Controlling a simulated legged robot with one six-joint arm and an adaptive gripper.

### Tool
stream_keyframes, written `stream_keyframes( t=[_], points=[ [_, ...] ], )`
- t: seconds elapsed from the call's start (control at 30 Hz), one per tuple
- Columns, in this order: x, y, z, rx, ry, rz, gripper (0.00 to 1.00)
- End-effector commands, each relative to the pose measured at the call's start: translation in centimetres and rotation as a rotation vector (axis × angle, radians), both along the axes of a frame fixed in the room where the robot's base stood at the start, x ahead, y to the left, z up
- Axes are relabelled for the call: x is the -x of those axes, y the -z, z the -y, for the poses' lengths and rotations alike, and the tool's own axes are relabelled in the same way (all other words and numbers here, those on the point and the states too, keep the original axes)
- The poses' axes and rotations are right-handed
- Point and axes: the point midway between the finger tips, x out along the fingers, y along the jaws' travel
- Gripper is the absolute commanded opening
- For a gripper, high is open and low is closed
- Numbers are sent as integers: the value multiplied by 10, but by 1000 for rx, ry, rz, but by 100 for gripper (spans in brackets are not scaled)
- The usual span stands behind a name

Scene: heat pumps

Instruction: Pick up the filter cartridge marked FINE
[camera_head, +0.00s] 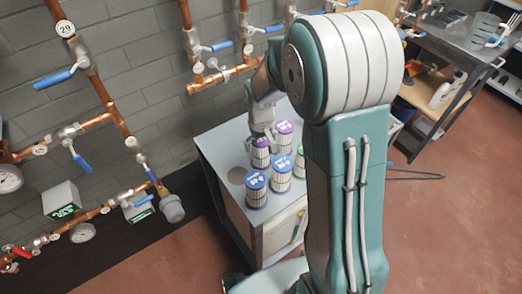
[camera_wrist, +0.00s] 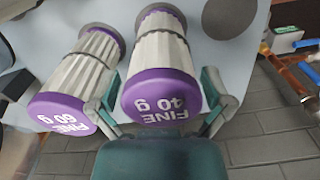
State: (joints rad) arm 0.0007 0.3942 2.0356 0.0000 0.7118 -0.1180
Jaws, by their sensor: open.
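Two cartridges with purple caps and pale pleated sides show in the wrist view. One is marked FINE 40 g (camera_wrist: 160,75); the other, to its left, is marked FINE 60 g (camera_wrist: 75,85). My gripper (camera_wrist: 161,92) is open, with one finger on either side of the FINE 40 g cartridge. The left finger lies between the two cartridges. I cannot tell whether the fingers touch either one. In the head view my gripper (camera_head: 262,130) is over a purple-capped cartridge (camera_head: 261,155), with another purple-capped one (camera_head: 284,130) behind it.
Blue-capped cartridges (camera_head: 256,190) and a green-capped one stand nearby on the grey cabinet top (camera_head: 222,146). Copper pipes with blue-handled valves (camera_head: 58,76) run along the brick wall at left. A workbench (camera_head: 450,52) stands at upper right.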

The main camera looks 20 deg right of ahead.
Motion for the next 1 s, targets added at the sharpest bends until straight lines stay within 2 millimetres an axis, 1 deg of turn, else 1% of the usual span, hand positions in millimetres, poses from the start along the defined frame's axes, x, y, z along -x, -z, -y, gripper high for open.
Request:
stream_keyframes(
  t=[0.2,0.23,0.27,0.3,0.37,0.4,0.67,0.77,0.87,1.0],
  points=[
    [0,1,0,0,-1,0,100],
    [0,1,0,0,-1,0,91],
    [0,1,0,0,-1,0,78],
    [0,1,0,0,-1,0,60],
    [0,1,0,0,-1,0,33],
    [0,1,0,0,-1,0,23],
    [0,1,0,0,-1,-1,22],
    [0,-2,0,0,-1,1,22],
    [-1,-16,0,1,-1,3,22],
    [-1,-46,0,0,-1,7,22]
  ],
)
